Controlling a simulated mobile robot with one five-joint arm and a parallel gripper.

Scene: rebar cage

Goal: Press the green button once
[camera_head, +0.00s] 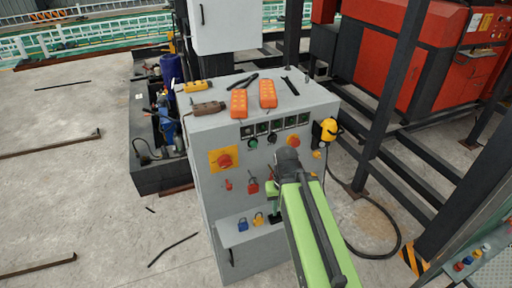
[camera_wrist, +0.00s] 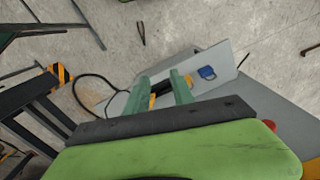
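A grey control cabinet (camera_head: 215,200) stands in the middle of the head view. A small round green button (camera_head: 253,143) is on its upper front panel, below a row of dark gauges. My green arm comes from the lower right and crosses the right part of the panel. My gripper (camera_head: 273,214) points down in front of the lower panel, below and to the right of the green button and apart from it. In the wrist view, the two green fingers of my gripper (camera_wrist: 161,92) are spread with a gap between them. The green button is not visible in the wrist view.
A red switch on a yellow plate (camera_head: 224,160) and red knobs (camera_head: 252,186) share the panel. Blue (camera_head: 242,224) and yellow (camera_head: 258,219) padlocks are low on the cabinet. Orange remotes (camera_head: 239,103) lie on top. Dark steel posts (camera_head: 395,90) stand right.

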